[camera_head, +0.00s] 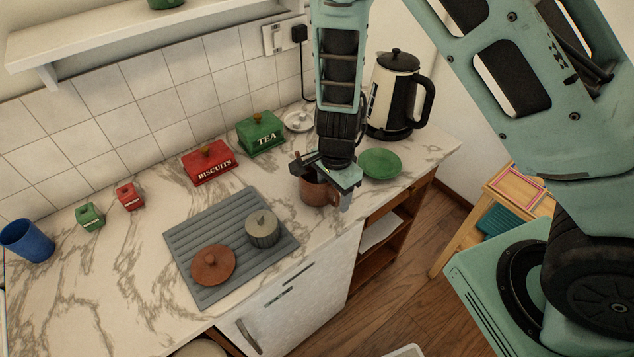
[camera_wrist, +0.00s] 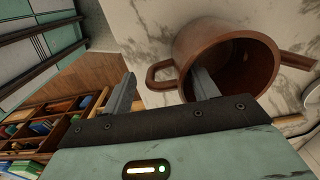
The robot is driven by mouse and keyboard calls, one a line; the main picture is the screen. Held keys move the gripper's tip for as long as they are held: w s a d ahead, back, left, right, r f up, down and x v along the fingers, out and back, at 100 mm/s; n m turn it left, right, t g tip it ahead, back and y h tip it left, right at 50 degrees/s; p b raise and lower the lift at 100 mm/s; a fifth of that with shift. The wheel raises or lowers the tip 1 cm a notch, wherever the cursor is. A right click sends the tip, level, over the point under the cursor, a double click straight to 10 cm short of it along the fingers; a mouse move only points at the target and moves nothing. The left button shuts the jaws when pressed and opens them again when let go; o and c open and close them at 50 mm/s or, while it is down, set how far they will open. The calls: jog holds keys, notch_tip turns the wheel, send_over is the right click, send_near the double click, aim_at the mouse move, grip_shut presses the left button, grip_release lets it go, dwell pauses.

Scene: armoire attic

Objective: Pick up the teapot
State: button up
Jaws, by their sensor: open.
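A brown, open-topped pot (camera_head: 318,191), which looks like the teapot, stands on the marble counter near its front edge. The wrist view shows the pot (camera_wrist: 228,38) with a loop handle (camera_wrist: 158,72) on its left and a narrow part sticking out on its right, a spout or second handle. My gripper (camera_head: 325,183) is open right above and around part of the pot. In the wrist view my gripper (camera_wrist: 164,85) has one finger overlapping the pot's mouth and the other out to the left, with the handle between them. Whether a finger touches is unclear.
A green plate (camera_head: 380,164) and a kettle (camera_head: 393,95) stand right of my gripper. Red (camera_head: 208,165) and green (camera_head: 262,134) tins stand behind.

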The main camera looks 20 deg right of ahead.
notch_tip(320, 180, down, 2)
jog(key=shift+f, duration=0.15)
grip_shut()
jog(key=shift+r, duration=0.25)
